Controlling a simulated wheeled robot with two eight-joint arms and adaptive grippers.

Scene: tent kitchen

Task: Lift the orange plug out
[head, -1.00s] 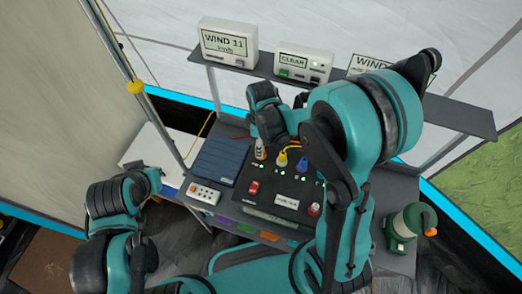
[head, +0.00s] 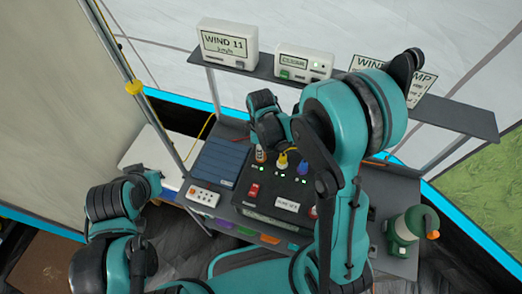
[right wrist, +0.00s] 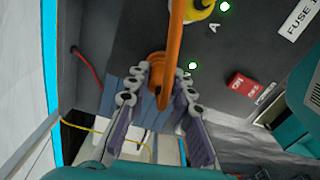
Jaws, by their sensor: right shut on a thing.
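The orange plug (right wrist: 157,62) is between the fingertips of my right gripper (right wrist: 163,78) in the right wrist view, with its orange cable curving up from it. The gripper is shut on the plug. In the head view the plug (head: 261,154) shows at the dark panel (right wrist: 125,30), below my right wrist; I cannot tell whether it is fully seated. The right fingertips are hidden in the head view. My left arm is at the left of the head view, but its fingers do not show.
A red switch (right wrist: 241,83) is on the panel. A shelf (head: 350,97) with boxes is behind.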

